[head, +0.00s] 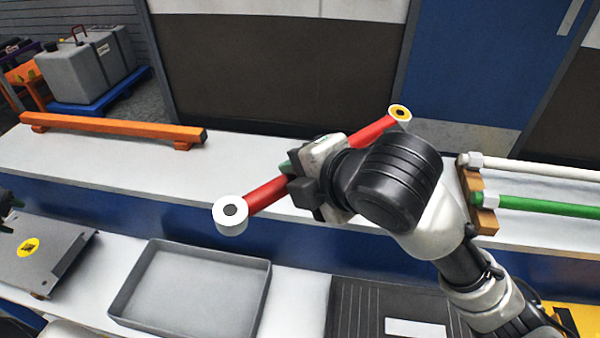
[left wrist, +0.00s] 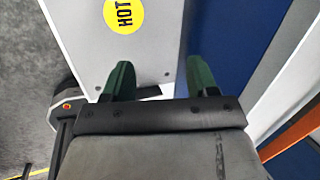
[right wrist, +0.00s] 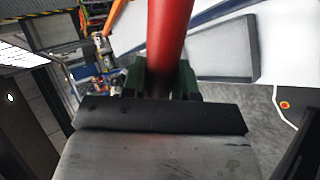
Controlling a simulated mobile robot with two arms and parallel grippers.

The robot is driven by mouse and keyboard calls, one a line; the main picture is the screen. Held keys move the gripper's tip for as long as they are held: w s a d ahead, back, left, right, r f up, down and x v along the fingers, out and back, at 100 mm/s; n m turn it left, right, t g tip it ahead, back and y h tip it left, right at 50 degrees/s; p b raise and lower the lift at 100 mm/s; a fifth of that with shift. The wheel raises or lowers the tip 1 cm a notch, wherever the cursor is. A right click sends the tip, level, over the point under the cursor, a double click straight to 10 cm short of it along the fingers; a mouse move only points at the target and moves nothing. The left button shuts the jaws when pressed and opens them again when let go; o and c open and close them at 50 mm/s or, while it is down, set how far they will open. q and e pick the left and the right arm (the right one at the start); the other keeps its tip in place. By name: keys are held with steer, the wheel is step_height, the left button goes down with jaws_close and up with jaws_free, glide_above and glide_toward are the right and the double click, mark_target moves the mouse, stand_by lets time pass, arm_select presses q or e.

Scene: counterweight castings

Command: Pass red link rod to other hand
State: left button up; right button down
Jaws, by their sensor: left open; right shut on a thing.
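The red link rod (head: 266,194) is held up over the bench, slanting from a white eye end at lower left to an end with a yellow face at upper right. My right gripper (head: 300,180) is shut around its middle and covers part of it. In the right wrist view the rod (right wrist: 170,38) passes between the green fingers (right wrist: 161,80). My left gripper (head: 6,220) is only partly in view at the left edge, well apart from the rod. In the left wrist view its fingers (left wrist: 160,80) are open with nothing between them.
A grey tray (head: 190,288) lies below the rod. A grey plate with a yellow label (head: 40,255) is near my left gripper. An orange bar (head: 112,126) lies at back left. White (head: 530,168) and green (head: 540,206) rods rest on a wooden block at right.

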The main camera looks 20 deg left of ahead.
arm_select(q)
steer(key=s+d+f+n+g+h, duration=0.1)
steer(key=s+d+f+n+g, duration=0.15)
steer(key=s+f, duration=0.4)
steer(key=s+d+f+n+g, duration=0.1)
steer(key=s+f+n, duration=0.2)
steer(key=s, duration=0.6)
steer(key=s+d+f+n+g+h, duration=0.1)
steer(key=s+d+f+n+g, duration=0.2)
steer(key=s, duration=0.4)
steer(key=s+d+f+t, duration=0.1)
steer(key=d+f+t, duration=0.2)
steer(key=f, duration=0.4)
steer(key=s+d+f+t, duration=0.2)
steer(key=d+f+t, duration=0.1)
steer(key=f, duration=0.3)
steer(key=d+f+n+y, duration=0.2)
steer(key=d+f+n, duration=0.2)
steer(key=d+f, duration=1.45)
steer(key=w+d+f+g, duration=0.1)
steer(key=w+d+f, duration=0.1)
steer(key=d, duration=1.1)
steer(key=w+d+f+g+h, duration=0.1)
steer(key=d+f, duration=0.1)
steer(key=d, duration=1.1)
steer(key=shift+w+d+f+h, duration=0.3)
steer(key=shift+w+f, duration=0.05)
steer(key=shift+w, duration=0.05)
